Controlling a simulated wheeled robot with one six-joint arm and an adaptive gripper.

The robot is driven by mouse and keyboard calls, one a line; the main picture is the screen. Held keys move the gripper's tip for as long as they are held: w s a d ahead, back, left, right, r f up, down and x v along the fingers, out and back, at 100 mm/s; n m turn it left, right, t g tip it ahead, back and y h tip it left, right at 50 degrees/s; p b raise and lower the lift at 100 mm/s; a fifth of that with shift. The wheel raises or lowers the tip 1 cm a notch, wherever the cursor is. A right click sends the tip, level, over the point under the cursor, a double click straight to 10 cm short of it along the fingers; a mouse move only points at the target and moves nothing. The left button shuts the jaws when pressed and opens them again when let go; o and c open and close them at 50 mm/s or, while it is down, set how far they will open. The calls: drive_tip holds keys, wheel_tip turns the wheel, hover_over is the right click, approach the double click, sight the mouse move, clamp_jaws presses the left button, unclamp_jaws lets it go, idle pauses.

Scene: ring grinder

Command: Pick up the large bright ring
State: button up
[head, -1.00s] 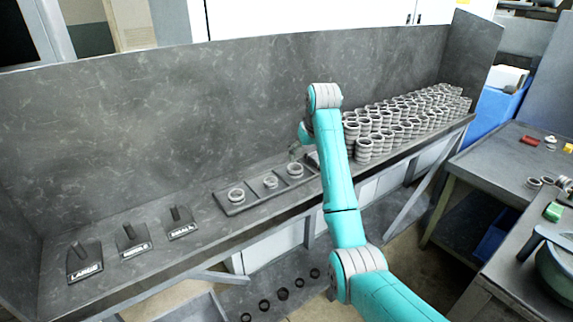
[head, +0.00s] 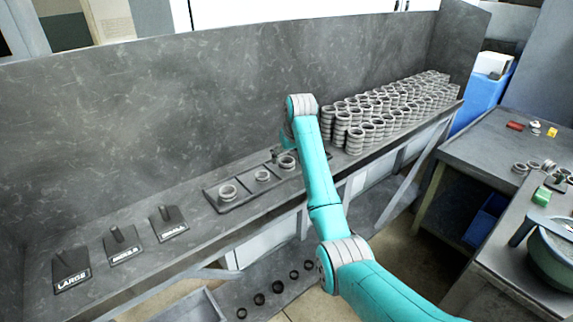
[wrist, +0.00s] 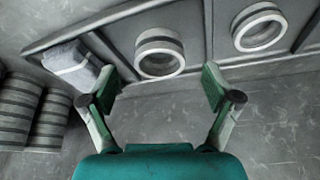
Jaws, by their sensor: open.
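A grey tray (head: 211,197) on the bench holds three rings: a left ring (head: 228,192), a middle ring (head: 262,175) and a right ring (head: 287,162). I cannot tell for sure which is the large bright one. In the wrist view, one pale ring (wrist: 160,52) lies in its compartment just ahead of the gap between my fingers, and another ring (wrist: 258,27) lies further right. My gripper (wrist: 160,85) is open and empty, with a finger on each side of the gap. In the head view it is mostly hidden behind my arm.
Tall stacks of rings (head: 385,115) stand right of the tray and show at the left of the wrist view (wrist: 32,112). A pale grey block (wrist: 75,65) lies beside my left finger. Stands marked LARGE (head: 70,270), MIDDLE and SMALL are at the left. A back wall rises behind.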

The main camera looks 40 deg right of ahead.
sight(285, 159)
drive_tip(key=shift+x, duration=1.25)
drive_tip(key=c, duration=1.4)
drive_tip(key=shift+o, duration=0.2)
